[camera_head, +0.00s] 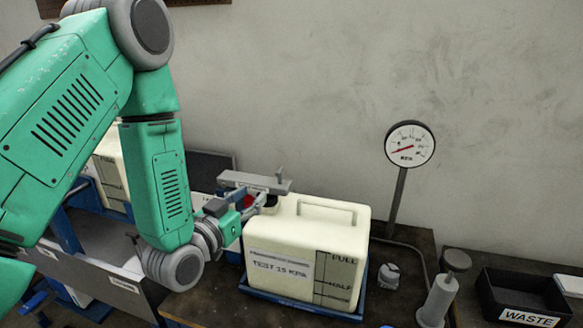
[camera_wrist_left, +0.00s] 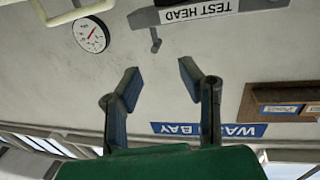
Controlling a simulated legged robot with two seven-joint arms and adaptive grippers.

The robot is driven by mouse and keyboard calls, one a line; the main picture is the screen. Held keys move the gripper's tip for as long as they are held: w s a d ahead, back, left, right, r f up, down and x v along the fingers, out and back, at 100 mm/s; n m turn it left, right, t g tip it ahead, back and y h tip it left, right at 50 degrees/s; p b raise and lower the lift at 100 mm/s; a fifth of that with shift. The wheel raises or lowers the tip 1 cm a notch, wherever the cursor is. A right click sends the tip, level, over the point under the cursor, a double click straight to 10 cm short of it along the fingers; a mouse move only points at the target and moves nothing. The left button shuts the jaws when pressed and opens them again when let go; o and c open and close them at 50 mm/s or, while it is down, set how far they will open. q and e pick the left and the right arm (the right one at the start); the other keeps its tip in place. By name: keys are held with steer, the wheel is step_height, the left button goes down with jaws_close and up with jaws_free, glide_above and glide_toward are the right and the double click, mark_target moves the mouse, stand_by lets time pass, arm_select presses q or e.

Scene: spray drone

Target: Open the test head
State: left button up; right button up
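The test head (camera_head: 254,182) is a grey bar above the left part of the cream tank labelled TEST 15 KPA (camera_head: 280,250). A small upright lever (camera_head: 280,173) stands at its right end. In the left wrist view, the test head label (camera_wrist_left: 208,10) is upside down at the top, with the lever (camera_wrist_left: 155,40) beside it. My left gripper (camera_head: 238,204) is just below the bar, at the tank's upper left. In the wrist view, its fingers (camera_wrist_left: 158,72) are spread and empty, with the lever beyond the gap. Contact cannot be told. My right gripper is not in view.
A pressure gauge (camera_head: 410,144) stands on a post behind the tank. A syringe-like pump (camera_head: 438,298) and a black WASTE bin (camera_head: 525,299) are at right. Another cream tank (camera_head: 110,170) stands at left behind my arm. The blue tray (camera_head: 300,303) holds the test tank.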

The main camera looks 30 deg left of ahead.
mark_target(281, 172)
arm_select(q)
steer(key=w, duration=0.3)
steer(key=w+p, duration=0.1)
steer(key=w, duration=0.3)
steer(key=w+d+p, duration=0.1)
steer(key=w, duration=0.3)
steer(key=shift+r, duration=0.15)
steer(key=shift+w+a, duration=0.3)
steer(key=shift+a+f, duration=0.2)
steer(key=shift+a, duration=0.1)
jaws_close()
steer(key=shift+d, duration=0.25)
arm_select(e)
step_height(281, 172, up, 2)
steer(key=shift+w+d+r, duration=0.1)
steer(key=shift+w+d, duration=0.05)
